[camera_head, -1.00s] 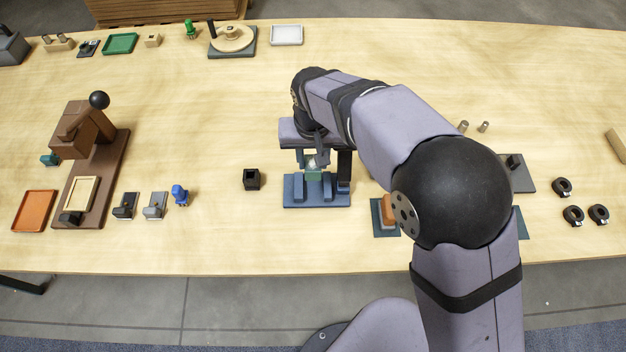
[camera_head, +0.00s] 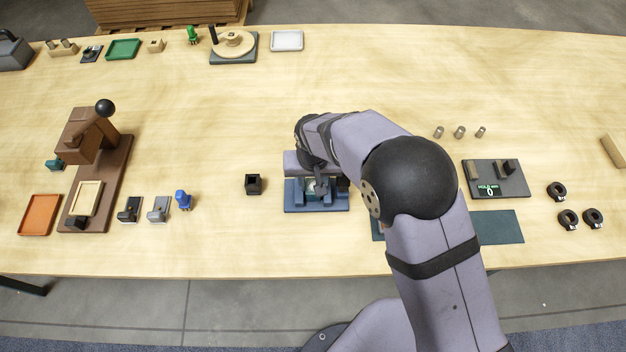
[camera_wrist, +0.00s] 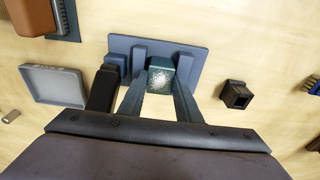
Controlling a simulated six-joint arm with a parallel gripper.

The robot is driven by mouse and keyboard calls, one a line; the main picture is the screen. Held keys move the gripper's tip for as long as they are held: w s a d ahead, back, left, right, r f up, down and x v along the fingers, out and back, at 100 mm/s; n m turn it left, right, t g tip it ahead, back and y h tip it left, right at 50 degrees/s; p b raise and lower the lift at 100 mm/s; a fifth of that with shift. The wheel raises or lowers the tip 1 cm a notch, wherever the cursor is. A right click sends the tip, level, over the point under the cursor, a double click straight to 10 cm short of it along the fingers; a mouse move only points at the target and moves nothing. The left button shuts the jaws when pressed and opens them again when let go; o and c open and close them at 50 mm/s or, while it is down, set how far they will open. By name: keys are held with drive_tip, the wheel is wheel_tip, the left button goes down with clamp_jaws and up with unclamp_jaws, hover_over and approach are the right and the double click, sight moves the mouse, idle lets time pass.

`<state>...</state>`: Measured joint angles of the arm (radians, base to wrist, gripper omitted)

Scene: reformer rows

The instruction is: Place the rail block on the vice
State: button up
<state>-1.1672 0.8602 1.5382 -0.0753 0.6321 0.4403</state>
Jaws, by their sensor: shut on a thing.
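The rail block (camera_wrist: 160,77) is a small teal block with a pale speckled patch on its face. My gripper (camera_wrist: 159,94) is shut on it, with a finger on each side. The vice (camera_head: 296,208) is a blue base with two raised jaws; in the wrist view its base plate (camera_wrist: 200,52) lies behind the block. The block shows between the two jaws, low over the vice. I cannot tell whether it touches the vice. In the head view my gripper (camera_head: 318,188) is over the vice, and my arm hides part of it.
A black hollow block (camera_head: 253,184) stands just left of the vice. A grey tray (camera_wrist: 52,86) and an orange-brown object (camera_wrist: 24,14) show in the wrist view. A dark mat (camera_head: 500,228) and a grey plate with a display (camera_head: 505,185) lie right.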

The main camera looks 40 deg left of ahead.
sight(313, 191)
drive_tip(key=shift+f, duration=0.2)
drive_tip(key=o, duration=1.1)
drive_tip(key=shift+r, duration=0.1)
drive_tip(key=r+b, duration=0.1)
drive_tip(key=r, duration=0.7)
drive_tip(key=s+d+r+b, duration=0.1)
drive_tip(key=r, duration=0.3)
drive_tip(key=shift+r+b, duration=0.15)
drive_tip(key=shift+b, duration=0.15)
